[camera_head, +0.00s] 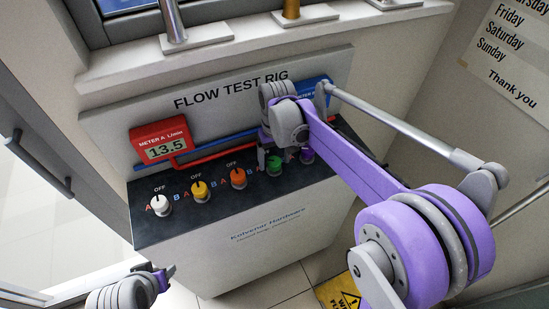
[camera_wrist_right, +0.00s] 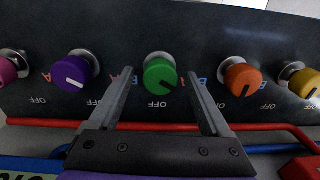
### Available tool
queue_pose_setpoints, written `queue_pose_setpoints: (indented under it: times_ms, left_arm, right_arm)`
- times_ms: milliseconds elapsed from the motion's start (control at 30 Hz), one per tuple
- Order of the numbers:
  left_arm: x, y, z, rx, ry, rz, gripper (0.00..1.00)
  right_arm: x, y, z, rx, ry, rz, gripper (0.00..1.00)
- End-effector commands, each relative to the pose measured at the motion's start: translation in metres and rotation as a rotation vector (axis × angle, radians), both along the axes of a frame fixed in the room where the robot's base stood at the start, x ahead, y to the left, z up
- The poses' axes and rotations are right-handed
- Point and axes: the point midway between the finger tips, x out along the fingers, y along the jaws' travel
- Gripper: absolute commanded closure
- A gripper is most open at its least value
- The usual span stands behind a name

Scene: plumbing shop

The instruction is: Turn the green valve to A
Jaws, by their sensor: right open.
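The green valve (camera_wrist_right: 160,72) is a round knob on the dark panel of the flow test rig. In the head view the green valve (camera_head: 273,166) is partly hidden by my right arm. My right gripper (camera_wrist_right: 160,80) is open, with one finger on each side of the green knob; I cannot tell whether they touch it. My left gripper (camera_head: 163,273) shows only in part at the bottom left of the head view, away from the rig, its jaws unclear.
Orange (camera_wrist_right: 241,79) and purple (camera_wrist_right: 76,71) knobs flank the green one. Yellow (camera_head: 200,191) and white (camera_head: 160,205) knobs are farther left in the head view. Red meter A (camera_head: 163,141) reads 13.5. Red and blue pipes run behind the knobs. A window sill (camera_head: 250,40) is above.

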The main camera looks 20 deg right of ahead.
Motion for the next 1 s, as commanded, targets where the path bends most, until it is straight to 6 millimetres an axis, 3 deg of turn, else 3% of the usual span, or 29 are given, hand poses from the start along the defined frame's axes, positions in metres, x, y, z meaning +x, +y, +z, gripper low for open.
queue_pose_setpoints:
  times_ms: [167, 600, 800, 1000]
  left_arm:
    - [0.000, 0.000, 0.001, 0.000, -0.001, 0.000, 0.50]
    - [0.003, 0.000, 0.008, 0.000, -0.005, 0.000, 0.50]
    - [0.003, 0.000, 0.009, 0.000, -0.006, 0.000, 0.50]
    - [0.003, 0.000, 0.009, 0.000, -0.005, 0.000, 0.50]
  right_arm:
    - [0.000, 0.000, 0.011, 0.000, 0.000, 0.000, 0.18]
    - [0.000, -0.002, 0.093, 0.000, 0.000, 0.000, 0.18]
    - [0.000, -0.003, 0.107, 0.000, 0.000, 0.000, 0.18]
    - [0.000, -0.003, 0.108, 0.000, 0.000, 0.000, 0.18]
